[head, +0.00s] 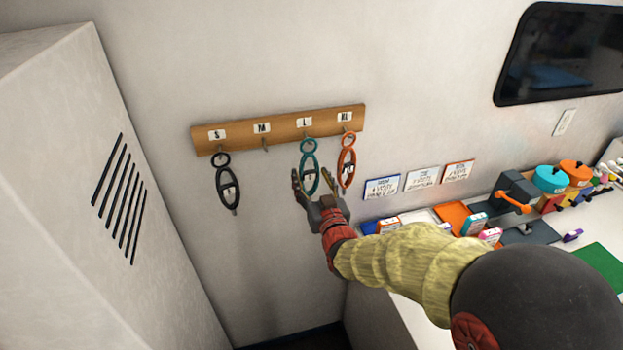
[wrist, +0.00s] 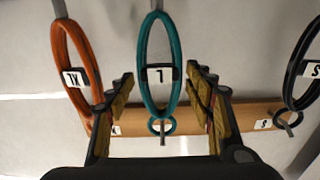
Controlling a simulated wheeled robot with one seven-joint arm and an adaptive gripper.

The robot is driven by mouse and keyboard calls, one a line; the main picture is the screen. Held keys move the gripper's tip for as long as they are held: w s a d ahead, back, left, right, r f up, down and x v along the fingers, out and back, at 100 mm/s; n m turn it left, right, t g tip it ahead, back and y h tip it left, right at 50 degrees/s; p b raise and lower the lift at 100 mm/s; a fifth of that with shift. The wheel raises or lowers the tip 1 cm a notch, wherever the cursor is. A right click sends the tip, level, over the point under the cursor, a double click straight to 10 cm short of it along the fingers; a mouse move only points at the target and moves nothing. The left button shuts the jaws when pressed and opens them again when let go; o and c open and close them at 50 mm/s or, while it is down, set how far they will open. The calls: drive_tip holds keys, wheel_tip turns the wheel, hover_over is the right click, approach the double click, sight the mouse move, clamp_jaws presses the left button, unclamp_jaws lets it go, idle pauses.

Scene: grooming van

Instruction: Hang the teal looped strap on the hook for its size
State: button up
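The teal looped strap (head: 303,160) hangs down from the hook under the L label on the wooden hook board (head: 235,138), its small ring at the hook. In the wrist view the teal strap (wrist: 149,40) carries a white tag reading L, and its small ring sits at the board's peg. My gripper (head: 312,184) is at the strap's lower part. Its two fingers (wrist: 160,78) are spread apart, one on each side of the strap, with a gap to it on both sides.
A black strap (head: 228,188) hangs under S and an orange strap (head: 347,165) under XL, close right of my gripper. The M hook (head: 265,148) is bare. A cluttered counter (head: 400,293) stands at right, a pale vented cabinet (head: 90,190) at left.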

drive_tip(key=shift+o, duration=0.9)
drive_tip(key=s+d, duration=0.2)
drive_tip(key=s, duration=1)
drive_tip(key=s+d+f+g+h, duration=0.25)
drive_tip(key=s+f+g, duration=0.65)
drive_tip(key=f, duration=0.5)
drive_tip(key=s+d+r+m+g+b, duration=0.1)
drive_tip(key=s+d+r+g, duration=0.15)
drive_tip(key=s, duration=0.45)
drive_tip(key=s+d+r+g+b, duration=0.15)
drive_tip(key=s+d+r, duration=0.25)
drive_tip(key=s, duration=0.4)
wheel_tip(320, 180, up, 7)
drive_tip(key=d+m+t, duration=0.1)
drive_tip(key=d, duration=0.1)
drive_tip(key=shift+s+d+h, duration=0.25)
drive_tip(key=shift+s+h, duration=0.2)
drive_tip(key=shift+f, duration=0.2)
